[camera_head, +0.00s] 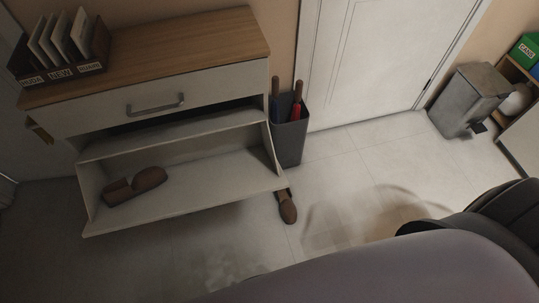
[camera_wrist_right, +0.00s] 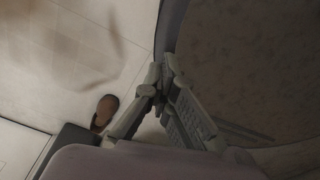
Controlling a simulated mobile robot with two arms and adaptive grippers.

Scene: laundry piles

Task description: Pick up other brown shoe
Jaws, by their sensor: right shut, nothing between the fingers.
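A brown shoe (camera_head: 287,206) lies on the floor just off the right front corner of the shoe cabinet (camera_head: 150,205). It also shows in the right wrist view (camera_wrist_right: 105,111), left of my right gripper (camera_wrist_right: 163,82) and partly cut off by a dark edge. My right gripper is shut and empty, apart from the shoe. Brown footwear (camera_head: 135,187) lies on the cabinet's open lower shelf, at the left; I cannot tell whether it is one shoe or two. My left gripper is not in view.
A dark umbrella bin (camera_head: 290,143) stands against the cabinet's right side, behind the floor shoe. A grey pedal bin (camera_head: 468,100) stands at the right by the white door (camera_head: 375,60). The floor between them is clear. My own arm fills the bottom right foreground.

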